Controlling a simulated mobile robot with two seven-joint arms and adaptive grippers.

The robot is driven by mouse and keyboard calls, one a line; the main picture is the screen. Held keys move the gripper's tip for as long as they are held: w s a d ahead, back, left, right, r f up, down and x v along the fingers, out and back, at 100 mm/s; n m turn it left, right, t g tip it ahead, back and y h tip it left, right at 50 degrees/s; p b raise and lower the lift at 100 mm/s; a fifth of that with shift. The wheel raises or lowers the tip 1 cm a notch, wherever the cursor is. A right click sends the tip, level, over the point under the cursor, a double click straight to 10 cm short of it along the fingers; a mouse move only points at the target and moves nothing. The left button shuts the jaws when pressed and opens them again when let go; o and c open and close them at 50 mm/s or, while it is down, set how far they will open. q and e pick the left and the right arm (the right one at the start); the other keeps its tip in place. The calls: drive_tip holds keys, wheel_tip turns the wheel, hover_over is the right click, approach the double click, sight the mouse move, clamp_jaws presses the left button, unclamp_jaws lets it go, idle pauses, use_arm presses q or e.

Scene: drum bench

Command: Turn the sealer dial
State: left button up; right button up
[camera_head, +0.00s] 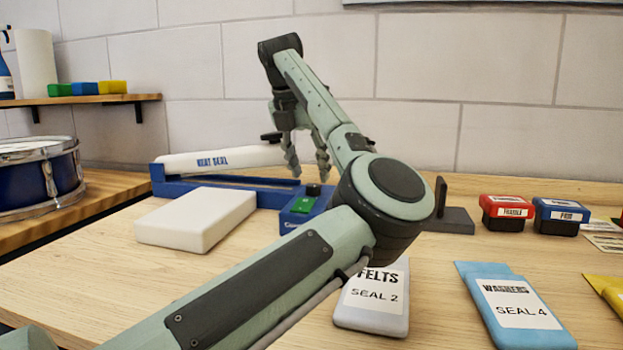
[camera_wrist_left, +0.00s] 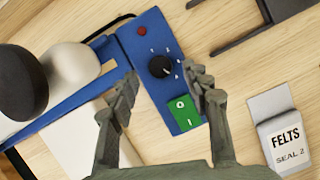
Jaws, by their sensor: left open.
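The heat sealer has a white arm (camera_head: 220,160) marked "HEAT SEAL" and a blue base (camera_head: 185,188). Its dial (camera_wrist_left: 159,66) is a black round knob with a white mark, on the blue control box (camera_wrist_left: 138,48); in the head view the dial (camera_head: 313,189) is small and dark. My left gripper (camera_head: 309,170) is open and empty above the control box. In the left wrist view its fingers (camera_wrist_left: 162,88) are apart, with the dial between and beyond them. Contact with the dial cannot be made out. A green switch (camera_wrist_left: 183,114) sits below the dial. My right gripper is not in view.
A white block (camera_head: 195,218) lies before the sealer. Pouches marked "FELTS SEAL 2" (camera_head: 374,301) and "WASHERS SEAL 4" (camera_head: 513,308) lie at the front. A drum (camera_head: 38,178) stands left.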

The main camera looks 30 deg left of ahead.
use_arm(q)
drive_tip(key=v, duration=0.9)
drive_tip(key=shift+f, duration=0.15)
